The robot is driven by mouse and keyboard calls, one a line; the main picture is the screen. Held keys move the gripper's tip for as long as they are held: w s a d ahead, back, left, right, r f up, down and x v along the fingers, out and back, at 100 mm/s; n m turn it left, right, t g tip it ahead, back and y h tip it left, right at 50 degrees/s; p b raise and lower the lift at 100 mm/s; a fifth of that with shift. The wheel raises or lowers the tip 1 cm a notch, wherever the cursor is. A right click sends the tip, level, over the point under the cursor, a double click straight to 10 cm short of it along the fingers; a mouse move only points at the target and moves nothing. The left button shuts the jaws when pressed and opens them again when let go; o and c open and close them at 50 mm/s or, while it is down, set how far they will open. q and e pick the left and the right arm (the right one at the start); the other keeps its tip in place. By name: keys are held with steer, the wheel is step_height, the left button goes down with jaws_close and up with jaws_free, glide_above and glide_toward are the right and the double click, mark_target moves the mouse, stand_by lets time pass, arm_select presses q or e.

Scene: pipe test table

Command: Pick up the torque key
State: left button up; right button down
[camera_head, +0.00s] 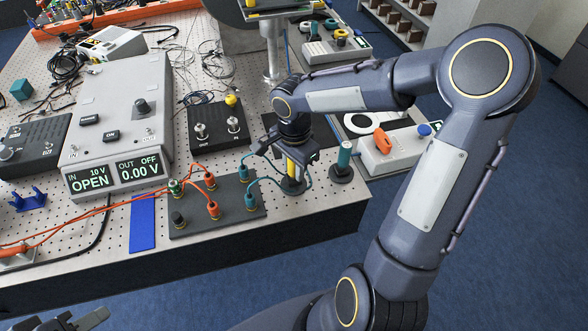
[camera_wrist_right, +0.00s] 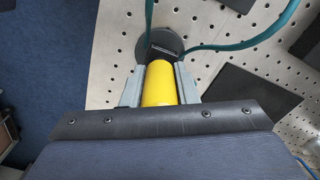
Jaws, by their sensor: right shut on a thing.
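The torque key (camera_head: 292,166) shows as a yellow handle at the front right of the perforated table. It stands upright over a dark round base (camera_head: 292,187). In the right wrist view the yellow handle (camera_wrist_right: 159,84) lies between the two grey fingers, with a dark shaft beyond it reaching the round base (camera_wrist_right: 158,44). My right gripper (camera_head: 290,160) is shut on the handle, and I cannot tell whether the key is clear of the base. My left gripper (camera_head: 82,320) shows only partly at the bottom left edge, away from the table; its opening is unclear.
A teal-topped post (camera_head: 344,156) stands close right of the key. A dark terminal board (camera_head: 215,207) with orange and teal leads lies to the left; teal leads run near the base. A power supply (camera_head: 118,122) stands further left. The table's front edge is close.

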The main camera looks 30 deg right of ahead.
steer(key=s+r+b, duration=0.2)
steer(key=s+r, duration=1)
steer(key=s, duration=0.2)
steer(key=shift+b, duration=0.4)
steer(key=c, duration=1.7)
jaws_free()
jaws_close()
